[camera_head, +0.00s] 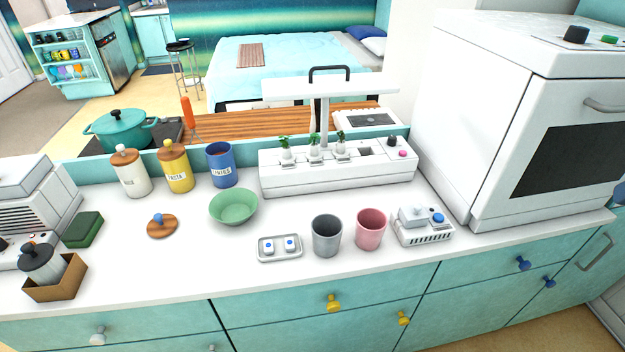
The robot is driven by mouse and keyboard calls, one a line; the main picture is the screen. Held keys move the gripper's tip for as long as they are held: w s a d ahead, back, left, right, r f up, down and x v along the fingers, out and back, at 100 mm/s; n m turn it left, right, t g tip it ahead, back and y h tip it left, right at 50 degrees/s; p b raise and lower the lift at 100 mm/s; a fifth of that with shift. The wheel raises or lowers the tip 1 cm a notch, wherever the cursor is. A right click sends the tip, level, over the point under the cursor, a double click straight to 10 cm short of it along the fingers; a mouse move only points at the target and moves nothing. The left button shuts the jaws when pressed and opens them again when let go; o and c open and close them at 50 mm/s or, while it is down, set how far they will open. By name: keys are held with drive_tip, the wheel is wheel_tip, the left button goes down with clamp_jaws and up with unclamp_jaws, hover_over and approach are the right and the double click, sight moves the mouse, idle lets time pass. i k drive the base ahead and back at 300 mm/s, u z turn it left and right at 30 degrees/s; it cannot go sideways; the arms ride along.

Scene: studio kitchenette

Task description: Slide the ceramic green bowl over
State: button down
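The green bowl (233,208) stands upright and looks empty on the white counter, left of the picture's middle. It is in front of a blue canister and left of the long white planter. My gripper is not in this view.
Near the bowl are the blue canister (222,165), white planter (340,178), wooden lid (162,226), small tray (279,247), grey cup (327,235) and pink cup (370,229). A white oven (515,115) bounds the right. Bare counter (190,270) lies in front of the bowl.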

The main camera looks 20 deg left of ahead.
sight(234, 206)
drive_tip(key=u, duration=1.3)
drive_tip(key=i, duration=0.1)
drive_tip(key=z, duration=2.6)
drive_tip(key=k, duration=1.7)
drive_tip(key=u, duration=1.75)
drive_tip(key=i, duration=0.55)
drive_tip(key=u, duration=0.1)
